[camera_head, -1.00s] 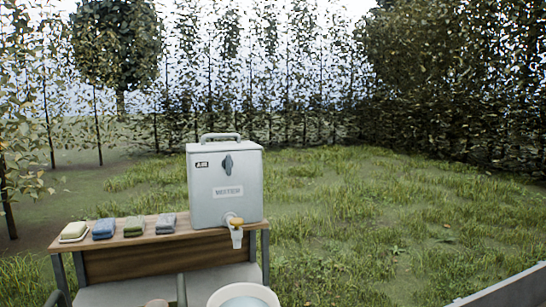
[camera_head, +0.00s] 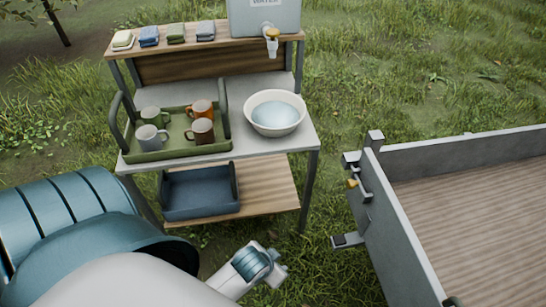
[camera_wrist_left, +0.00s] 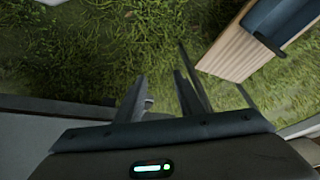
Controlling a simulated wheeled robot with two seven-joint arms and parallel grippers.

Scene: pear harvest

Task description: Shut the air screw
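The grey water container (camera_head: 264,18) stands on the upper shelf, cut off by the top edge of the head view. Its upper front, with the air screw, is out of view now. The tap (camera_head: 272,40), white with a yellow-orange handle, hangs at its lower front. My left gripper (camera_head: 277,266) is low in the head view, in front of and below the stand, well apart from the container. In the left wrist view its dark fingers (camera_wrist_left: 160,87) stand apart with only grass between them. My right gripper is not in view.
The stand holds folded cloths (camera_head: 177,33), a green tray (camera_head: 176,152) with several mugs, a white basin (camera_head: 274,113) of water and a blue-grey crate (camera_head: 200,192) below. A grey-walled trailer bed (camera_head: 400,225) is at the right. Grass lies between stand and trailer.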

